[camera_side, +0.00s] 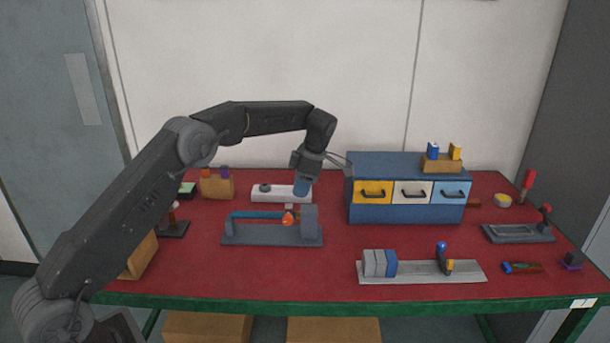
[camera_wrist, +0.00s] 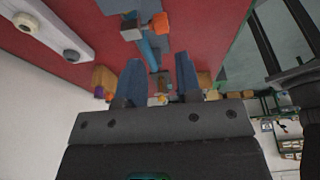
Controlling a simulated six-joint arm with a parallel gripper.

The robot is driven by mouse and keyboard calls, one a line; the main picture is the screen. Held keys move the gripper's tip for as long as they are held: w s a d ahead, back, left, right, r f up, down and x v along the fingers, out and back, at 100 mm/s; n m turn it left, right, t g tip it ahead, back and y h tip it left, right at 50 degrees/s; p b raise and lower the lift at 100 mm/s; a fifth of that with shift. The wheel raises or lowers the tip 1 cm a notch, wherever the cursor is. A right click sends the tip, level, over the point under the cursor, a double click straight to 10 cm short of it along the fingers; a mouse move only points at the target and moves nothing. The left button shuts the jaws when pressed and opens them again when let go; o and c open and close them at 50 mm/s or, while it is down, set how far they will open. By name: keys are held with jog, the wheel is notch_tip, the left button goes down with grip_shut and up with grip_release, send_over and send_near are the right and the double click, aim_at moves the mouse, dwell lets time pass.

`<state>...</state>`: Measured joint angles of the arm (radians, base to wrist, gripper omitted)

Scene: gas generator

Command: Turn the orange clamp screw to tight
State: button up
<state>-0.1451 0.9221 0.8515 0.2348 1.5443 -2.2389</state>
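The orange clamp screw (camera_side: 289,218) sits on a grey clamp fixture (camera_side: 272,238), just left of its upright block (camera_side: 309,220). A blue bar (camera_side: 257,215) runs along the fixture. My gripper (camera_side: 302,188) hangs above and behind the screw, apart from it. In the wrist view my gripper (camera_wrist: 158,62) has its two blue fingers spread with nothing held between them. The orange screw (camera_wrist: 160,22) shows beyond the fingertips, near the top edge. The marking of its tight position is too small to read.
A white block with knobs (camera_side: 266,192) lies behind the fixture. A blue drawer cabinet (camera_side: 407,213) stands to the right. A grey board (camera_side: 415,278) with blocks and a lever is at the front right. Red table (camera_side: 200,275) is bare in front of the fixture.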

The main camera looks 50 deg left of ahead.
jog(key=shift+v, duration=1.85)
jog(key=t+h, duration=0.6)
send_near(287, 215)
jog(key=x, duration=1)
jog(key=shift+w+f, duration=0.1)
grip_shut()
